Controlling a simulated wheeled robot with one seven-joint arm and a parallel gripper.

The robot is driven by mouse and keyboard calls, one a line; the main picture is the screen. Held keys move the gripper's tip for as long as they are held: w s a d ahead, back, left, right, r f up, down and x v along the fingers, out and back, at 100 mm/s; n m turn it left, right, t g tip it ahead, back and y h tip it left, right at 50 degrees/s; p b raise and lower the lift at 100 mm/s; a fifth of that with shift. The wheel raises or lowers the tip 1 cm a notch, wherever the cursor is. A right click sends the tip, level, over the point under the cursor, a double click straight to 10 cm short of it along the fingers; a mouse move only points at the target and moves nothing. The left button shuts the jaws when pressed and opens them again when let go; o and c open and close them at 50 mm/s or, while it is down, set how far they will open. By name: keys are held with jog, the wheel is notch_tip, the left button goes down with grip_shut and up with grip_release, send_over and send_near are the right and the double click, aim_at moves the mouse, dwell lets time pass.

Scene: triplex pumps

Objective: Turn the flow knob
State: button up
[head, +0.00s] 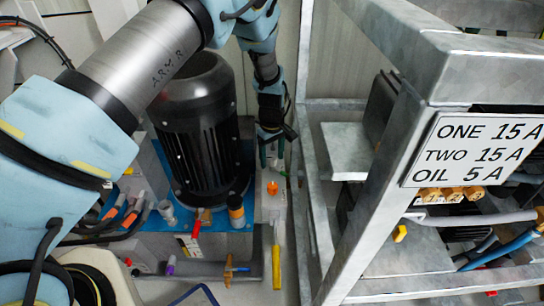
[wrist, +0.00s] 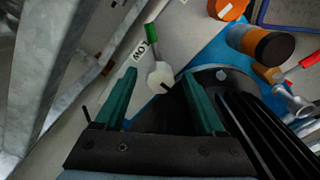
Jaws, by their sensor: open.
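A pale round knob (wrist: 160,77) with a dark slot and a green-tipped lever (wrist: 151,40) sits on a light plate, beside a partly visible label (wrist: 138,52) ending in "LOW". My gripper (wrist: 159,74) is open, with its two green fingers on either side of the knob in the picture. I see nothing between them in their grip, and cannot tell how far the fingertips are from the knob. In the head view my gripper (head: 272,152) points down to the right of the black motor; the knob cannot be made out there.
The black motor (head: 195,130) stands close left of my gripper. A metal frame (head: 316,200) rises close to its right. An orange knob (head: 272,187) and a yellow handle (head: 276,266) lie nearer me. A sign (head: 478,150) hangs on the frame.

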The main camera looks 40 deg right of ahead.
jog(key=shift+c, duration=0.2)
grip_shut()
jog(key=shift+m, duration=0.3)
jog(key=m, duration=0.3)
jog(key=shift+m, duration=0.3)
jog(key=m, duration=0.4)
jog(key=shift+m+b, duration=0.3)
jog(key=m, duration=0.3)
jog(key=shift+m, duration=2.2)
